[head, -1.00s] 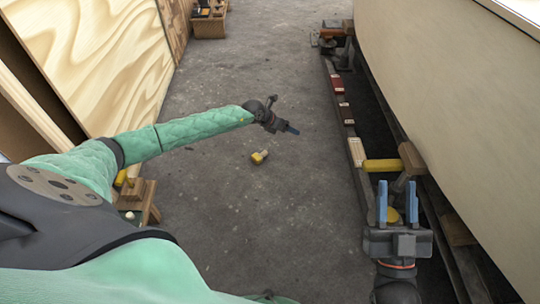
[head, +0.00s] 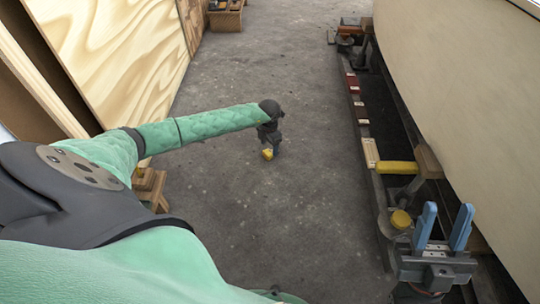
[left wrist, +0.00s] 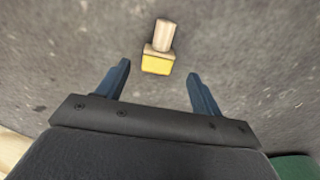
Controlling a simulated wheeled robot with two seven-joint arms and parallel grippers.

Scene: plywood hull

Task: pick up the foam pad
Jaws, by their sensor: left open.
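The foam pad, as I take it, is a yellow block with a pale handle (left wrist: 157,64) lying on the grey floor in the left wrist view. In the head view its yellow part (head: 267,154) shows just below my left gripper (head: 269,142), which points down over it. In the left wrist view, the fingers of my left gripper (left wrist: 158,72) are open, with the pad ahead between their tips and apart from both. My right gripper (head: 444,228) is open at the lower right, its blue fingers apart with nothing between them.
A dark rail (head: 371,150) with several small blocks and a yellow bar (head: 396,167) runs along the pale hull (head: 460,100) on the right. Plywood sheets (head: 110,60) lean at the left, with a wooden stand (head: 150,186) below. The floor around the pad is clear.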

